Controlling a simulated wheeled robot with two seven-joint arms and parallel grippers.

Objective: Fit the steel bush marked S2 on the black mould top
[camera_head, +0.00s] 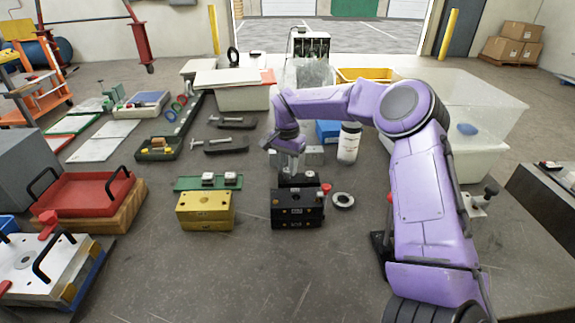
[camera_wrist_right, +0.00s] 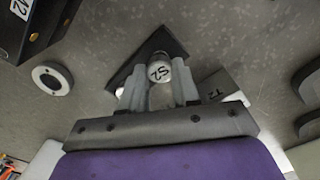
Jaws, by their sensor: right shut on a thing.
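The black mould (camera_head: 297,212) stands on the table, with a red knob at its right edge. Part of a black block with a white label (camera_wrist_right: 28,22) shows at the top left of the wrist view. My right gripper (camera_head: 291,170) is just behind the black mould's top in the head view. In the wrist view, my right gripper (camera_wrist_right: 158,92) is shut on a round steel bush (camera_wrist_right: 159,71) marked S2. The bush is over a small black plate (camera_wrist_right: 150,48); I cannot tell if they touch. My left gripper is not in view.
A steel ring (camera_head: 343,200) lies right of the mould. A yellow mould (camera_head: 205,212) stands to the left, with a green tray (camera_head: 190,184) behind it. A white bottle (camera_head: 349,143) stands behind. The front table is clear.

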